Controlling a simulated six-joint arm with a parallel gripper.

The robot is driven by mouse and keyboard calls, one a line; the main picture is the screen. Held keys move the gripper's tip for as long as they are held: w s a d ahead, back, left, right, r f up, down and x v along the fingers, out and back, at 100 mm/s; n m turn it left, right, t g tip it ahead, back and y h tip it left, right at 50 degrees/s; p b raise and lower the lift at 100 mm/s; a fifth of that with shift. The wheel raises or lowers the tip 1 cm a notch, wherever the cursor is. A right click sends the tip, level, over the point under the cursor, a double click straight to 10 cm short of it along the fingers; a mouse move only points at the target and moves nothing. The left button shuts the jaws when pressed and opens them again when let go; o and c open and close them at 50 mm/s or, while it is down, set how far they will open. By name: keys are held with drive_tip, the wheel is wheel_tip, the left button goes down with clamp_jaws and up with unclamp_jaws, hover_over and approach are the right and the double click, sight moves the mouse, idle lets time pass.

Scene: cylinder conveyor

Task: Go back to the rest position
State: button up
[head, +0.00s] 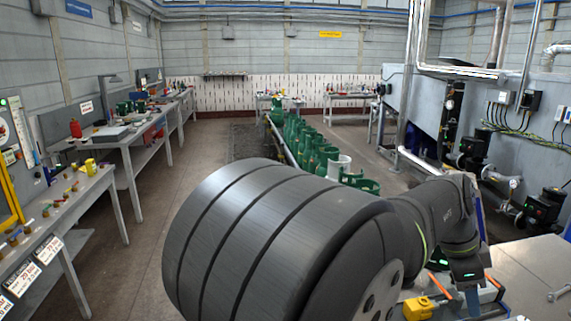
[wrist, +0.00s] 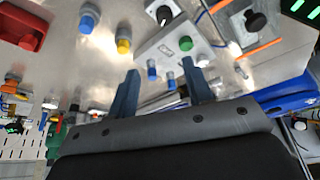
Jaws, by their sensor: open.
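My gripper (wrist: 160,68) is open in the wrist view, its two blue fingers apart with nothing held between them. The large dark arm link fills the middle foreground.
Green gas cylinders (head: 307,146) stand in a row on the conveyor behind my arm. A yellow part (head: 418,308) is on the worktop near the gripper. Workbenches (head: 95,190) line the left side, with clear floor (head: 150,235) between.

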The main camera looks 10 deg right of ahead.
drive_tip(key=w+d+f+n, duration=0.1)
drive_tip(key=w+f+n, duration=0.1)
drive_tip(key=w, duration=0.9)
drive_tip(key=shift+f+t, duration=0.4)
drive_tip(key=shift+f, duration=0.05)
drive_tip(key=s+a+n+t, duration=0.2)
drive_tip(key=s+a+n, duration=0.25)
drive_tip(key=a, duration=0.65)
drive_tip(key=s+a+n+t, duration=0.25)
drive_tip(key=a+n, duration=0.25)
drive_tip(key=a, duration=0.6)
drive_tip(key=s+a+f+n+t+y, duration=0.1)
drive_tip(key=s+a+f+n, duration=0.6)
drive_tip(key=a, duration=0.6)
wheel_tip(320, 180, down, 2)
drive_tip(key=s, duration=0.2)
drive_tip(key=shift+s+a+f+t+y, duration=0.2)
drive_tip(key=shift+s+t+y, duration=0.1)
drive_tip(key=shift+t+y, duration=0.1)
